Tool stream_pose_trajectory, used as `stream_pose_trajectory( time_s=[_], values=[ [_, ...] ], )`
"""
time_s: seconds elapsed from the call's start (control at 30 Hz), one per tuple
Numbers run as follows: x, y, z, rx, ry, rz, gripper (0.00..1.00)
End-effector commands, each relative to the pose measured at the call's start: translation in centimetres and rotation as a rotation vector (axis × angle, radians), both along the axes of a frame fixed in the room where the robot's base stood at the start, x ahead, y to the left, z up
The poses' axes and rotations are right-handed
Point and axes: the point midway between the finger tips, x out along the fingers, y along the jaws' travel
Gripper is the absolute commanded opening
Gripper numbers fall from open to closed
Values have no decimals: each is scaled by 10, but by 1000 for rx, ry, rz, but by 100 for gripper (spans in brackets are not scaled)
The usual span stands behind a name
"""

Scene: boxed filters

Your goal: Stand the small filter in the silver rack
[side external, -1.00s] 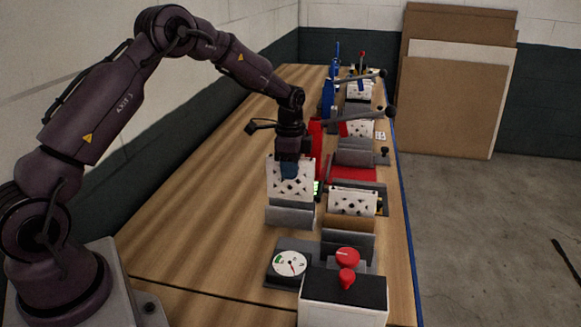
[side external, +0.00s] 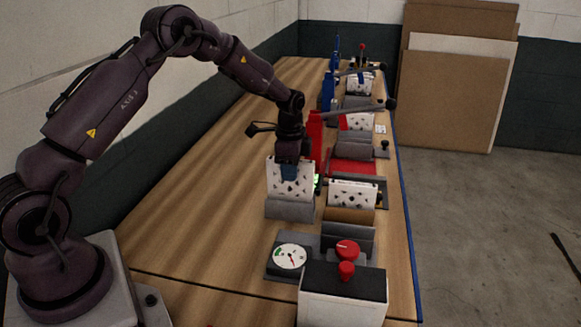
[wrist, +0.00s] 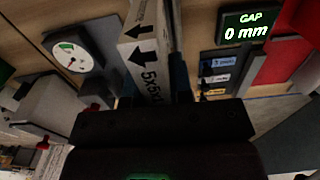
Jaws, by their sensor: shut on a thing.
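The small filter is a thin white panel with a dark lattice pattern (side external: 279,188), upright in the side external view. My gripper (side external: 289,172) is shut on its top part with blue fingertips. Its lower edge is at the top of the light grey, silver-looking rack (side external: 290,210), apparently inside the slot; the front wall hides how deep it sits. In the wrist view, the filter (wrist: 146,62) shows edge-on with black arrows and printed size figures, between the fingers of my gripper (wrist: 155,88).
A white-faced gauge (side external: 291,257) and a box with red knobs (side external: 343,292) stand nearer the camera. Another filter (side external: 353,194) stands in a brown rack (side external: 350,215) to the right. A red clamp and a display (wrist: 245,27) reading "GAP 0 mm" are close by. The table's left side is clear.

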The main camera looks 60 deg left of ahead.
Motion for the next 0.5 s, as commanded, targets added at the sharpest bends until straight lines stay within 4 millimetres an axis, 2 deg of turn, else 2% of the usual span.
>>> stream_pose_trajectory(
  time_s=[0.5],
  values=[
    [0,0,-6,-1,1,0,0]
  ],
)
